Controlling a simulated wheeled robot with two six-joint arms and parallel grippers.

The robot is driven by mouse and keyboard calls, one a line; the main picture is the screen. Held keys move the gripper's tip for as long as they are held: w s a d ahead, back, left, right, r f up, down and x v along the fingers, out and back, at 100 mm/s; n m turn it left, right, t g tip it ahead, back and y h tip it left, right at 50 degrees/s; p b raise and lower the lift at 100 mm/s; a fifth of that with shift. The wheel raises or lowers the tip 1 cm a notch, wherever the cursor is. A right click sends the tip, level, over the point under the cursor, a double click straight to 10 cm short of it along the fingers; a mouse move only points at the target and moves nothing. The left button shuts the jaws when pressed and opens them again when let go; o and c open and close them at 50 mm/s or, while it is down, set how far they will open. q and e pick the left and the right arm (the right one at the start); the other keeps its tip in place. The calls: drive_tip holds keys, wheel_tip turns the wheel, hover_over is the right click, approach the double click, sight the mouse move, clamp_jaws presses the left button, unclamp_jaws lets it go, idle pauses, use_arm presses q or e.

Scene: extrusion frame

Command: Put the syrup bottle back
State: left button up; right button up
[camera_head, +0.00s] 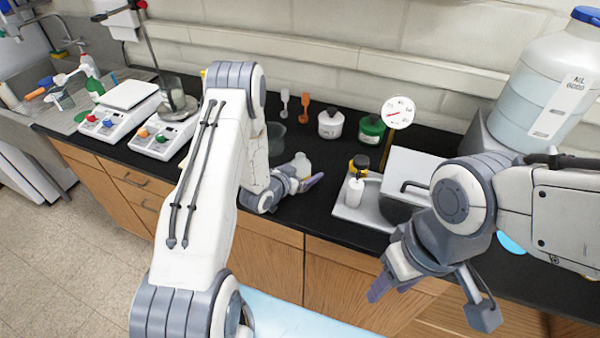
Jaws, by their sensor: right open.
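No bottle carries a label I can read as syrup. A small pale bottle (301,164) stands on the black counter just behind my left gripper (306,182); the gripper hides its lower part. I cannot tell whether the fingers touch it or how far they are apart. A white bottle with a dark top (355,190) stands on a light metal tray (350,213), with a yellow-and-black capped item (360,163) right behind it. My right gripper (430,298) is open and empty, in front of the counter edge and below the tray.
White and green jars (330,124) (371,131) stand at the back, near a dial gauge (398,112). A large clear jug (548,85) stands at right. A pale blue surface (290,318) lies low in front.

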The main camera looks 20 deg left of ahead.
use_arm(q)
drive_tip(key=b+v, duration=0.4)
drive_tip(key=v, duration=0.7)
drive_tip(key=shift+s+a+r, duration=0.1)
drive_tip(key=shift+s+r, duration=0.05)
drive_tip(key=shift+s, duration=0.15)
drive_tip(key=s+d+r+m+g+y, duration=0.1)
drive_tip(key=s+d+r+m+g, duration=0.2)
drive_tip(key=d, duration=0.4)
drive_tip(key=s+d+r+g+y, duration=0.1)
drive_tip(key=s+d+r+g, duration=0.25)
drive_tip(key=d, duration=0.35)
drive_tip(key=s+d+r+g, duration=0.2)
drive_tip(key=s, duration=0.4)
drive_tip(key=s+d+r+g, duration=0.1)
drive_tip(key=s+r+g, duration=0.1)
drive_tip(key=s, duration=0.5)
drive_tip(key=s+d+r+m+g, duration=0.1)
drive_tip(key=s+d+r+g, duration=0.1)
drive_tip(key=s, duration=0.5)
drive_tip(key=shift+d, duration=0.3)
